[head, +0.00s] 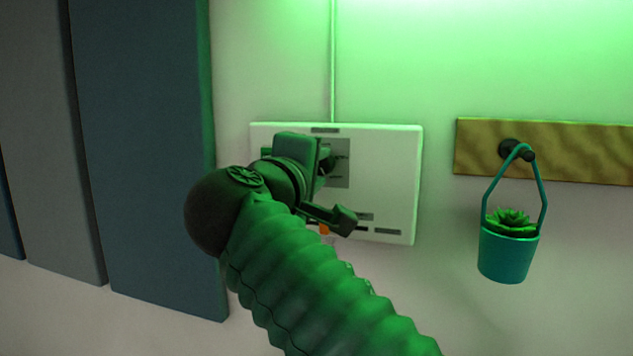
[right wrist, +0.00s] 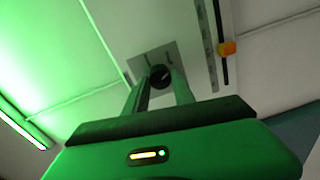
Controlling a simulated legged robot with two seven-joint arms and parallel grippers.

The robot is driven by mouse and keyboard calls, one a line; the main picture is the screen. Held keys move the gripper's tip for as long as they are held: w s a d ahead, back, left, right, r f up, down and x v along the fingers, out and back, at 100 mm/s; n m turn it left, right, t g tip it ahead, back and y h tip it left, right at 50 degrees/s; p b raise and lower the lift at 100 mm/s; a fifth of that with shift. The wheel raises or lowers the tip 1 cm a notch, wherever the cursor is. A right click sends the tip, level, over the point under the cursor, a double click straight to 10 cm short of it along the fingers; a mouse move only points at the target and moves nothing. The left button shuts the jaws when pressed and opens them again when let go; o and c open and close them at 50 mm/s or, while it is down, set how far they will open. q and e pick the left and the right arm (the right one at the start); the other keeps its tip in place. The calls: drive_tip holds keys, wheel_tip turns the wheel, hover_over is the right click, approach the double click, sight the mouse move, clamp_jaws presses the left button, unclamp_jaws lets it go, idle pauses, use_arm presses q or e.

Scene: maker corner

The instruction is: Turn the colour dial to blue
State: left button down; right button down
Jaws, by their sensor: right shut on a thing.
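The colour dial (right wrist: 159,76) is a small dark round knob on a grey square plate, seen in the right wrist view. The plate (head: 341,172) is part of a white wall panel (head: 390,185) in the head view, where my gripper hides much of it. My right gripper (right wrist: 158,90) is shut on the dial, one finger on each side. In the head view my right gripper (head: 327,172) reaches the panel's left half. The light on the wall is green. My left gripper is not in view.
An orange slider knob (right wrist: 227,48) sits in a dark slot on the panel. A teal bucket (head: 508,254) with a plant hangs from a wooden board (head: 570,152) at right. Blue and grey wall panels (head: 140,150) stand at left.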

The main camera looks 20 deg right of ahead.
drive_tip(key=m+b, duration=0.3)
drive_tip(key=m, duration=0.3)
drive_tip(key=shift+f, duration=0.2)
drive_tip(key=m+b, duration=0.1)
drive_tip(key=m, duration=0.2)
drive_tip(key=shift+m+b, duration=0.3)
drive_tip(key=shift+b, duration=0.1)
drive_tip(key=shift+r+m+t, duration=0.15)
drive_tip(key=shift+m+t, duration=0.15)
drive_tip(key=shift+m, duration=0.3)
drive_tip(key=c, duration=1.5)
unclamp_jaws()
drive_tip(key=o, duration=0.5)
drive_tip(key=shift+w, duration=0.35)
drive_tip(key=shift+c, duration=0.2)
drive_tip(key=shift+s+d, duration=0.1)
